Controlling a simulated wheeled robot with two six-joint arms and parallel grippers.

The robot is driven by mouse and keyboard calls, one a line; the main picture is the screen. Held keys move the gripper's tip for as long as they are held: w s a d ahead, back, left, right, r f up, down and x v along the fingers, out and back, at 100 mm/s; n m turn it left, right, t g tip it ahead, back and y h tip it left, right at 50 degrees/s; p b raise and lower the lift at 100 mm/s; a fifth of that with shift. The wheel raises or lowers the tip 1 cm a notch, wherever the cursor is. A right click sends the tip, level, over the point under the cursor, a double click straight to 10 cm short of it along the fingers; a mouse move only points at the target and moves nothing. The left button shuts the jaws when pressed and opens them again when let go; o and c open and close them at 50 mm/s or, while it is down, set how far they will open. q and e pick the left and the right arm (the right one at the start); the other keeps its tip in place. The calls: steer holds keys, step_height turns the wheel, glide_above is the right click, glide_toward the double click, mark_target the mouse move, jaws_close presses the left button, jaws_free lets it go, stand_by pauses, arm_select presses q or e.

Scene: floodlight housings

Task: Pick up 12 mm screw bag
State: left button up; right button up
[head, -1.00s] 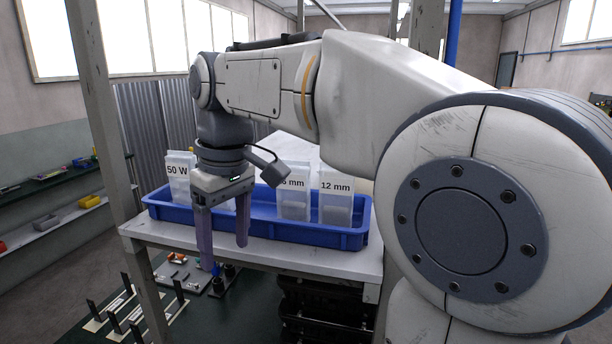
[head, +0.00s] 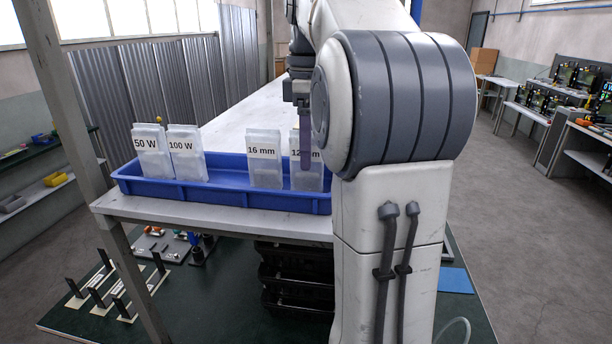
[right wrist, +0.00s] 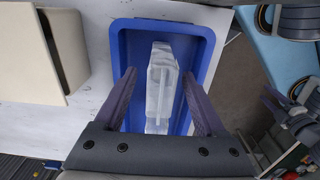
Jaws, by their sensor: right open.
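The 12 mm screw bag (head: 308,182) stands upright at the right end of the blue tray (head: 230,196), its label partly covered by my right gripper (head: 304,165). In the right wrist view a clear bag (right wrist: 161,95), its label not readable, stands in the tray's end between the two spread fingers of my right gripper (right wrist: 159,75). The gripper is open, with a gap visible on each side of the bag. Part of the gripper is hidden behind my right arm in the head view. My left gripper is not in view.
The 16 mm bag (head: 265,168) stands just left of the 12 mm bag. The 50 W bag (head: 152,160) and 100 W bag (head: 187,160) stand at the tray's left end. A grey post (head: 75,130) rises at the left. The white table (head: 250,120) behind the tray looks clear.

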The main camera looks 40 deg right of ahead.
mark_target(308, 174)
steer(key=shift+a+f+p, duration=0.1)
steer(key=shift+f+p, duration=0.25)
steer(key=shift+f, duration=2.55)
steer(key=shift+c, duration=0.3)
jaws_close()
